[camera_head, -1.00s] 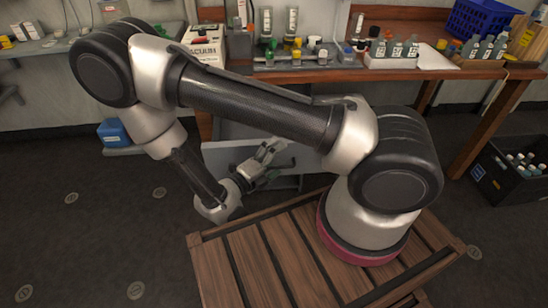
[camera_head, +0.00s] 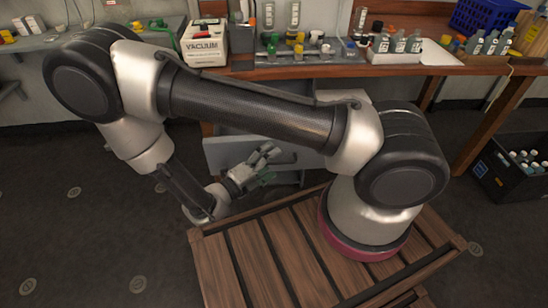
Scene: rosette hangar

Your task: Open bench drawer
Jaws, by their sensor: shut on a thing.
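The bench (camera_head: 395,70) has a wooden top and stands across the back. Below it, left of its middle, is a pale grey drawer front (camera_head: 226,152), partly covered by my arm and gripper. A dark bar handle (camera_head: 288,158) shows on the front. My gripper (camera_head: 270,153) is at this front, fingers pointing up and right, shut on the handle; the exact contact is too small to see. A dark grey space shows above the front's top edge, but my forearm hides most of it, so how far the drawer stands out is unclear.
A vacuum box (camera_head: 204,44), bottles and a white tray (camera_head: 425,56) stand on the bench. A black crate of bottles (camera_head: 510,175) is on the floor at right. My slatted wooden base is in front. The floor at left is clear.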

